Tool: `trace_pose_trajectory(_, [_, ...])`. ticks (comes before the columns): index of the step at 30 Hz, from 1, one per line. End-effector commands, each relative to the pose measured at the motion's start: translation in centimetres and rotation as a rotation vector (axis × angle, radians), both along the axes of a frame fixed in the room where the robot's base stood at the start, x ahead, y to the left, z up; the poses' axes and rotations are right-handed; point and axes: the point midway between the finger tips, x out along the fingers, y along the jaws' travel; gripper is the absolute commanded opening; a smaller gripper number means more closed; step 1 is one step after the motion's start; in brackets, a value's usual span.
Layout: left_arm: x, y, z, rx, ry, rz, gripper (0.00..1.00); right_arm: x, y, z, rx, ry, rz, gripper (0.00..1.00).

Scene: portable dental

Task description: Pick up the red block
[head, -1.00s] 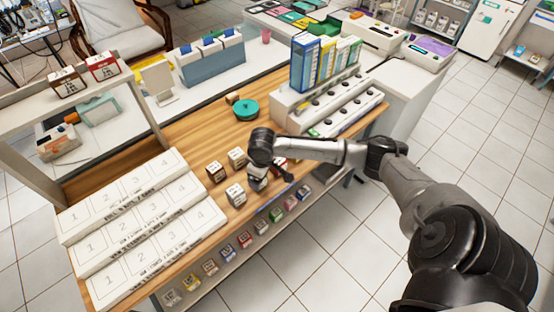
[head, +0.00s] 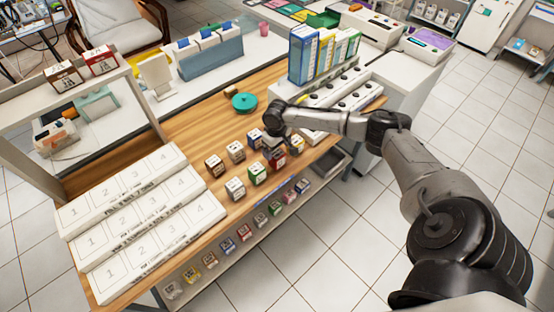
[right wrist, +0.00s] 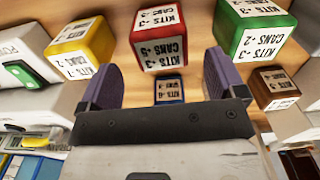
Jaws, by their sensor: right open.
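The red block (right wrist: 158,40) has a white label and stands just beyond the fingertips, between their lines, in the right wrist view. In the head view the red block (head: 278,161) is partly hidden under my right gripper (head: 274,146). My right gripper (right wrist: 160,82) is open, with its two purple fingers apart and nothing held between them. I cannot tell whether the fingers touch the block. My left gripper is not in view.
A yellow block (right wrist: 80,48) and a green block (right wrist: 255,25) flank the red one. A blue block (right wrist: 168,90) and a brown block (right wrist: 272,88) stand close by. White numbered trays (head: 150,215) lie left on the wooden table; a teal round object (head: 244,102) lies farther back.

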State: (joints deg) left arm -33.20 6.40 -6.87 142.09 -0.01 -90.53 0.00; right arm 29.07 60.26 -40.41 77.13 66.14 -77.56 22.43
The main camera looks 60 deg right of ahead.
Motion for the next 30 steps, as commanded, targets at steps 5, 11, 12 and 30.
trace_pose_trajectory(5, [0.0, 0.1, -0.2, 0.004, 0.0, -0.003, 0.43, -0.1, 0.1, -0.6, 0.0, 0.0, 0.001, 0.89])
trace_pose_trajectory(11, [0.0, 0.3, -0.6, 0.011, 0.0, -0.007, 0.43, -0.3, 0.2, -2.9, 0.0, 0.001, 0.0, 0.89])
trace_pose_trajectory(12, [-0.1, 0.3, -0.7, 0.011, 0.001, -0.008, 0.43, -0.4, 0.3, -3.4, 0.0, 0.002, 0.0, 0.89])
trace_pose_trajectory(30, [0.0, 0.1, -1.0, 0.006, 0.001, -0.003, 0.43, -0.3, 0.3, -5.2, -0.001, 0.0, 0.0, 0.7])
